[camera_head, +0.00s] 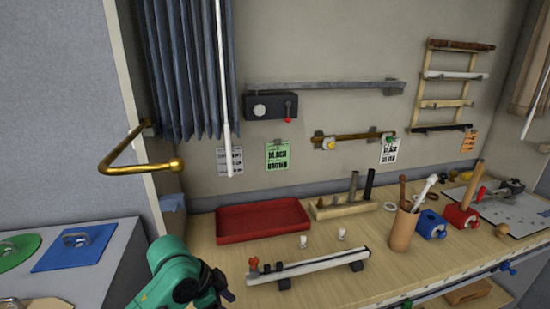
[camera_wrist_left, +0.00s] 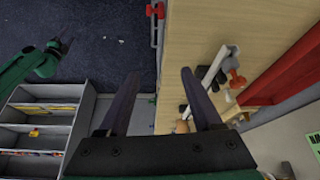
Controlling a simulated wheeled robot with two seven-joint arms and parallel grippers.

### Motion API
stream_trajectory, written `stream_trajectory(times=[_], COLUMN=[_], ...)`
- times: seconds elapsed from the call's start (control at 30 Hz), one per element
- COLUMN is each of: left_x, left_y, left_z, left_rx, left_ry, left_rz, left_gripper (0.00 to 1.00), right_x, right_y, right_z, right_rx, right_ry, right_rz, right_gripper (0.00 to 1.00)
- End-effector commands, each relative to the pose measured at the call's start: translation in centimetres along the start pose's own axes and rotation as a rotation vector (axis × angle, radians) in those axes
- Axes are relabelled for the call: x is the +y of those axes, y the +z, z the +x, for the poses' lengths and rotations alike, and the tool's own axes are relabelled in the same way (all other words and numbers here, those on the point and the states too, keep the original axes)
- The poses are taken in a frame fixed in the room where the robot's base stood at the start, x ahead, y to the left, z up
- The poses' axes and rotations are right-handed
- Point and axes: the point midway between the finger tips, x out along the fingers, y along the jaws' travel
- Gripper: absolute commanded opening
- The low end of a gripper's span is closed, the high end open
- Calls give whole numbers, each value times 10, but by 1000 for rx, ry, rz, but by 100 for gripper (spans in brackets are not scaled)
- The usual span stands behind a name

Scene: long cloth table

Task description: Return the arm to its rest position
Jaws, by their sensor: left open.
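My left arm comes in at the bottom of the head view, green with dark joints (camera_head: 180,275); its fingertips do not show there. In the left wrist view my left gripper (camera_wrist_left: 161,78) has its two dark fingers spread apart with nothing between them. It is over the table's front edge, with the pale wooden tabletop (camera_wrist_left: 190,35) on the right and dark floor on the left. Another green arm of mine shows at the upper left of the wrist view, ending in a small dark gripper (camera_wrist_left: 65,45); its jaws are too small to read.
A white bar on dark feet (camera_head: 310,268) lies near the arm, with a red tray (camera_head: 262,222) behind it. A brass rail (camera_head: 130,168) juts out at the left. A wooden cup (camera_head: 403,230) stands to the right. A compartmented shelf (camera_wrist_left: 40,115) is at the wrist view's left.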

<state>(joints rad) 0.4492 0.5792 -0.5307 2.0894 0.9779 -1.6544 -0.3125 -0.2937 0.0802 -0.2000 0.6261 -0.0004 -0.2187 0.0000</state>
Motion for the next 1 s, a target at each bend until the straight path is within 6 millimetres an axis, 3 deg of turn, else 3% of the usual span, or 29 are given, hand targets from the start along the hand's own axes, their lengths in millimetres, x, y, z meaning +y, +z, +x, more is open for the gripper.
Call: stream_trajectory(times=[0.27,0.47,0.8,1.0], left_x=[31,52,93,83], left_y=[35,94,208,235], left_z=[31,35,16,94], left_rx=[48,20,-150,-175], left_ry=[-85,-197,-402,-377], left_rz=[-271,-560,-945,-935], left_gripper=[66,66,66,66], right_x=[-1,-1,-1,-1], right_y=[8,10,9,9], right_z=[0,0,1,10], right_rx=[-14,-17,-16,-14], right_ry=[-2,-2,-2,-2], right_rz=[0,0,0,0], right_gripper=[61,61,61,61])
